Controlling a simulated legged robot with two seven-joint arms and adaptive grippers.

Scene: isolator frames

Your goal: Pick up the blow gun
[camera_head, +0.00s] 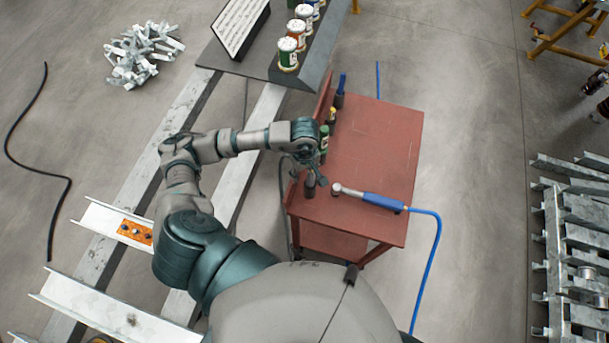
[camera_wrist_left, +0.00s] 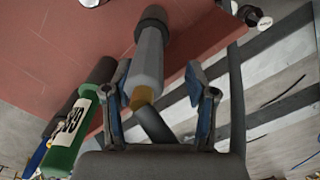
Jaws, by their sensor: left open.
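A blue-handled tool with a silver head (camera_head: 370,197) lies on the red cart top (camera_head: 375,150), with a blue hose running from its handle. The blue-handled tool is not visible there.
A green container (camera_head: 324,141), a yellow one and a blue-topped one stand along the cart's left edge. The green one, labelled, also shows in the left wrist view (camera_wrist_left: 68,140). The cart's middle is clear. Pale metal beams (camera_head: 150,145) lie to the left.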

